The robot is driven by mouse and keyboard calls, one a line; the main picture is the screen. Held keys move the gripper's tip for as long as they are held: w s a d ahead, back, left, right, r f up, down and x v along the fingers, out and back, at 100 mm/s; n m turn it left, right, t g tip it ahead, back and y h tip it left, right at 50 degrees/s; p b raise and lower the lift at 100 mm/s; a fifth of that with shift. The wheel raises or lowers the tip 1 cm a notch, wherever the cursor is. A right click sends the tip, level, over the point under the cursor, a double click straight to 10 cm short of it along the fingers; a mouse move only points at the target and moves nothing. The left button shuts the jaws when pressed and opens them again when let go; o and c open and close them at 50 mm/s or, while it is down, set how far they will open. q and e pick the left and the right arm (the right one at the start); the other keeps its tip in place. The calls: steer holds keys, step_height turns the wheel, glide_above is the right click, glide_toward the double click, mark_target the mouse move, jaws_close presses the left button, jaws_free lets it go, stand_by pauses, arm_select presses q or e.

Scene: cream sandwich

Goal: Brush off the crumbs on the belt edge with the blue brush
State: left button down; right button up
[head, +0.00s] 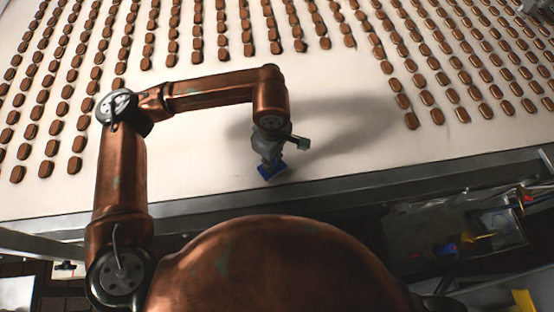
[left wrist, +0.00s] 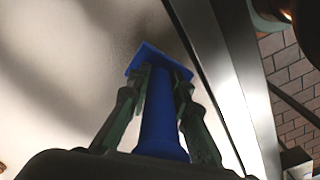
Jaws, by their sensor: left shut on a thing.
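The blue brush (head: 271,171) is in my left gripper (head: 270,155) over the belt, near its front edge. In the left wrist view the brush (left wrist: 159,115) has a blue handle between the two dark fingers of the gripper (left wrist: 158,95), with its wider blue head beyond the fingertips. The white belt (head: 330,100) ends at a grey metal edge rail (head: 330,190) in front of me. I cannot tell whether the brush touches the belt. No crumbs can be made out clearly; fine dark specks may show near the brush. My right gripper is not in view.
Rows of brown cookies (head: 437,117) lie across the back and both sides of the belt. The belt around the brush is bare. A grey tray (head: 420,238) with several tools stands below the rail at the right. A brick floor (left wrist: 285,70) lies beyond the rail.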

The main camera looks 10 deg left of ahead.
arm_select(q)
steer(key=shift+s+a+f, duration=0.1)
steer(key=shift+s+a, duration=0.05)
steer(key=shift+a, duration=0.5)
steer(key=shift+s+a, duration=0.15)
steer(key=shift+a, duration=0.45)
steer(key=shift+s+a+b, duration=0.15)
steer(key=shift+s+a, duration=0.05)
steer(key=shift+a, duration=0.6)
steer(key=shift+s+a+b, duration=0.15)
steer(key=shift+s+a, duration=0.05)
steer(key=shift+a, duration=0.55)
steer(key=shift+s+a+b, duration=0.15)
steer(key=shift+s+a, duration=0.05)
steer(key=shift+a, duration=0.5)
steer(key=shift+s+a+b, duration=0.15)
steer(key=shift+a, duration=0.5)
steer(key=shift+s+a, duration=0.2)
steer(key=shift+a, duration=0.55)
steer(key=shift+s+a, duration=0.2)
steer(key=shift+a, duration=0.55)
steer(key=shift+s+a+b, duration=0.2)
steer(key=shift+a+b, duration=0.1)
steer(key=shift+a, duration=0.45)
steer(key=shift+s+a+b, duration=0.15)
steer(key=shift+a+b, duration=0.1)
steer(key=shift+a, duration=0.45)
step_height(320, 180, up, 7)
steer(key=p, duration=0.3)
